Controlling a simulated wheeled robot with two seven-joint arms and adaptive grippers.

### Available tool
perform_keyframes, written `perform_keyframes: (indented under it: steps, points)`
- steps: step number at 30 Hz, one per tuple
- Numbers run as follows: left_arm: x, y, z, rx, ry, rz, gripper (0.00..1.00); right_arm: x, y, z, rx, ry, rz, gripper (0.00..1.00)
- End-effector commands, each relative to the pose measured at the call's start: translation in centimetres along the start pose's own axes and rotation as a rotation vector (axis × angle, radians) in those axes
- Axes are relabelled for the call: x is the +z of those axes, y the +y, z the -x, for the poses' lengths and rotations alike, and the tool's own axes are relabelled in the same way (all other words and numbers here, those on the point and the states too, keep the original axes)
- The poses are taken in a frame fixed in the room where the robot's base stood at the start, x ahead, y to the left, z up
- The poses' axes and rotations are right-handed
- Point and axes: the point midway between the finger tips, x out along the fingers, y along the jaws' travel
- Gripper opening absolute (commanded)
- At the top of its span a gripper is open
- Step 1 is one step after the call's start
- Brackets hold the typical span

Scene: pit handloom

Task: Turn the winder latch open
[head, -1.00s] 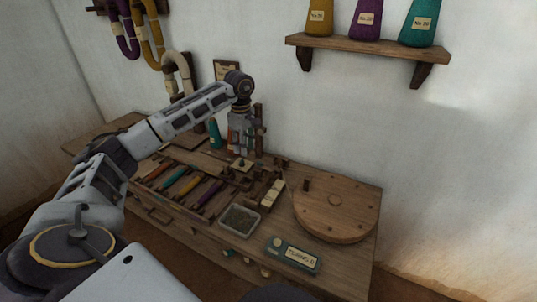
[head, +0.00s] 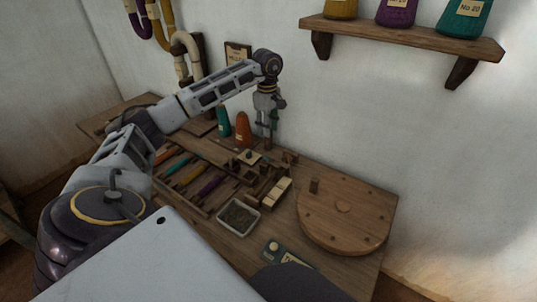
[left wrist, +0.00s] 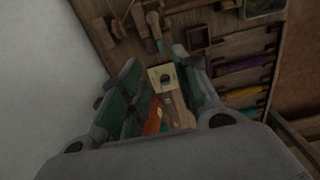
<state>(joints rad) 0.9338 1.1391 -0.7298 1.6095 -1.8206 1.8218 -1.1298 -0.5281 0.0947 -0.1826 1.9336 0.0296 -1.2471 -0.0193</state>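My left gripper (head: 266,140) points down over the back of the bench, just right of an orange cone (head: 243,130). In the left wrist view its two green-padded fingers (left wrist: 156,60) are apart with nothing held between them. A cream square plate with a dark centre (left wrist: 163,78) shows beyond the gap; it also lies on the bench in the head view (head: 249,156). Small wooden posts and blocks (head: 289,157) stand right of the gripper. I cannot tell which piece is the winder latch; the gripper may hide part of it. My right gripper is not in view.
A round wooden disc with a peg (head: 345,222) takes up the bench's right end. A grey tray (head: 238,230), a cream block (head: 276,191) and a rack of coloured shuttles (head: 188,175) lie nearer. A teal cone (head: 223,122) stands at the back. A wall shelf (head: 400,36) is above.

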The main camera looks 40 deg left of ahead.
Motion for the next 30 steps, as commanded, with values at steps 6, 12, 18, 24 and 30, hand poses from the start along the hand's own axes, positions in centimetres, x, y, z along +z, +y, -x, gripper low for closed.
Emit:
perform_keyframes:
  steps: [6,12,18,24,30]
  points:
    - [0.0,0.0,-0.1,0.000,0.000,0.000,0.31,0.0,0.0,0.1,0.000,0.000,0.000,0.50]
    - [0.0,0.0,-1.1,-0.002,0.000,0.000,0.31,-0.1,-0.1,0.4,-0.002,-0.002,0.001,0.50]
    - [0.0,-0.1,-3.3,-0.003,0.000,0.000,0.31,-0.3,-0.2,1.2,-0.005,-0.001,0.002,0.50]
    - [0.0,-0.1,-5.9,-0.003,0.001,0.000,0.31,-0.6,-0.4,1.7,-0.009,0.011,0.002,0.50]
    - [0.0,0.0,-8.6,-0.001,0.000,0.000,0.31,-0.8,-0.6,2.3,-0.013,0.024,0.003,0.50]
